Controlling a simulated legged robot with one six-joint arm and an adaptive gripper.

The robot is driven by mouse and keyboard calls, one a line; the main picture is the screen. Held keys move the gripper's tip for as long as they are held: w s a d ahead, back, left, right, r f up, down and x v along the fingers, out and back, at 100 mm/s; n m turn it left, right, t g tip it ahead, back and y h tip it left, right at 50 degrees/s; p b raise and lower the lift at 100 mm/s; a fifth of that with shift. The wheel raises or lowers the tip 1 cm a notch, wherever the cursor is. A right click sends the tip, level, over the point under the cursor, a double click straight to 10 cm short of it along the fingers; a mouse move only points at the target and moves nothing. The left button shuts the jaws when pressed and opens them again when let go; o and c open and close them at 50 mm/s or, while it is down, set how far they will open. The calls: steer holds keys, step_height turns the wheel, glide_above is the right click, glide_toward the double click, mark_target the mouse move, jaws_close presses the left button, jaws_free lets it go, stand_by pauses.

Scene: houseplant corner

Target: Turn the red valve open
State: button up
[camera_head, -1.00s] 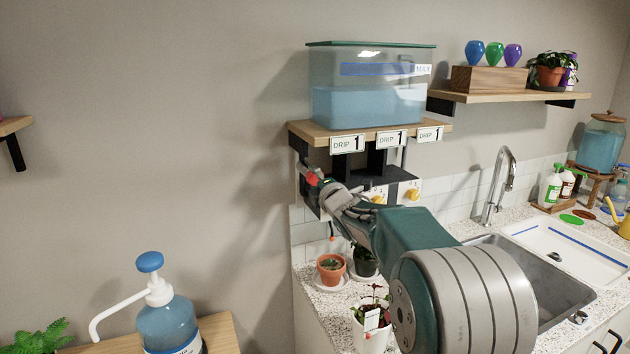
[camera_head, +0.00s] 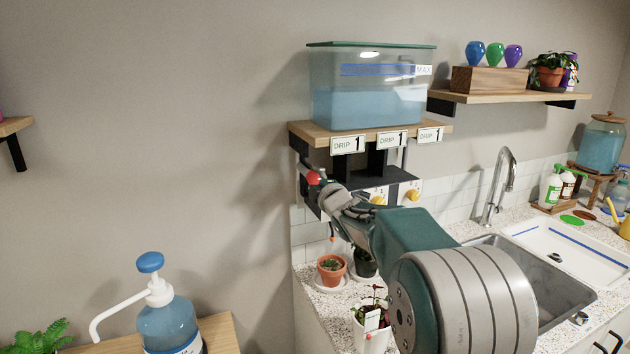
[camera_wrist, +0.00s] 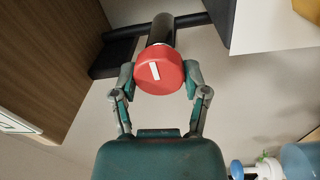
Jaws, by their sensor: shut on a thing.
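The red valve (camera_wrist: 158,72) is a round red knob with a white bar on its face. In the wrist view it sits between the two fingers of my gripper (camera_wrist: 160,80), which is shut on it. The white bar is tilted a little from upright in that view. In the head view the red valve (camera_head: 313,178) shows at the left end of the black rack under the water tank's shelf. There my gripper (camera_head: 328,188) reaches it from the lower right and hides part of the area.
The blue-filled tank (camera_head: 368,95) stands on a wooden shelf (camera_head: 309,133) with several "DRIP 1" labels. Yellow knobs (camera_head: 412,196) sit to the right. Potted plants, including a terracotta pot (camera_head: 331,271), stand on the counter below my arm. Bare wall lies to the left.

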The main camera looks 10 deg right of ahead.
steer(key=shift+f, duration=0.2)
steer(key=o, duration=1.1)
steer(key=shift+w, duration=0.1)
steer(key=shift+d+r, duration=0.1)
steer(key=v, duration=1.2)
